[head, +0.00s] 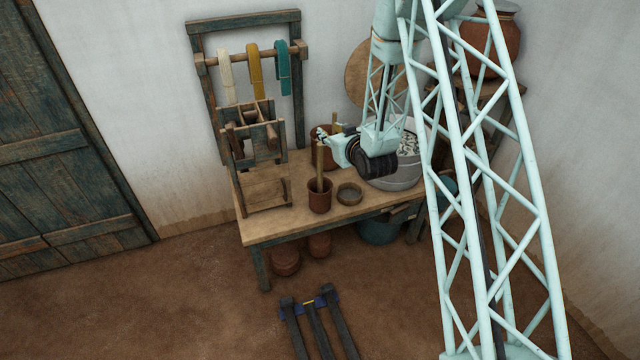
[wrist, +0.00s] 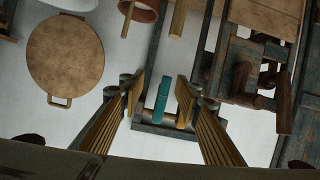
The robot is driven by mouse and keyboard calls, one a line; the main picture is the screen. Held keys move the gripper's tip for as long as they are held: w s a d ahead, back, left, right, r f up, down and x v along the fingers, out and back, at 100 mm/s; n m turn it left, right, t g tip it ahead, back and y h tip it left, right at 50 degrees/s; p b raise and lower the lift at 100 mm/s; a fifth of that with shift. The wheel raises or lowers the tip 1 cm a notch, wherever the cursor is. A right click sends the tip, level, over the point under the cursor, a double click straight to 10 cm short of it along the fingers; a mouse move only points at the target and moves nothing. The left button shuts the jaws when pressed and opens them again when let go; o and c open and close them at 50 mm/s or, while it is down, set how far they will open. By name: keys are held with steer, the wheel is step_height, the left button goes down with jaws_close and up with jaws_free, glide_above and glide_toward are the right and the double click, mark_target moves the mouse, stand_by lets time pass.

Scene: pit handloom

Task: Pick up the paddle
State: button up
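No thing in view is plainly a paddle. A flat wooden stick (head: 319,165) stands upright in a small brown pot (head: 319,201) at the table's front. A second wooden stick (head: 336,122) stands by a reddish pot behind, partly hidden by my gripper (head: 324,139). Which of these is the paddle I cannot tell. My gripper is above the table, near both sticks, pointing left. In the wrist view, my gripper (wrist: 158,88) is open with nothing between its fingers. A stick (wrist: 178,17) and a reddish pot (wrist: 138,10) show beyond it at the top edge.
A wooden table (head: 270,229) carries a small loom frame (head: 264,141), a shallow bowl (head: 349,193) and a grey basin (head: 408,178). Coloured yarn (head: 254,70) hangs on a rack behind. A round wooden board (head: 360,75) leans against the wall. Low dark bars (head: 318,328) stand in front.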

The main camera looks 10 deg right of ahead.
step_height(320, 180, down, 9)
steer(key=t, duration=0.2)
steer(key=t+y, duration=0.1)
glide_toward(321, 160)
steer(key=s, duration=0.1)
steer(key=shift+s+d+f+m+t, duration=0.2)
steer(key=shift+s+f+m+t, duration=0.25)
steer(key=shift+s, duration=0.3)
steer(key=shift+w, duration=0.1)
steer(key=shift+w+a, duration=0.25)
steer(key=shift+w, duration=1.15)
steer(key=shift+w+a, duration=0.25)
steer(key=shift+w, duration=1.15)
steer(key=shift+w+a, duration=0.2)
steer(key=shift+w, duration=1.15)
steer(key=shift+w, duration=0.1)
steer(key=shift+w+a, duration=0.25)
steer(key=shift+w, duration=1)
steer(key=shift+w+a, duration=0.2)
steer(key=shift+w, duration=1)
steer(key=shift+c, duration=0.5)
steer(key=c, duration=0.8)
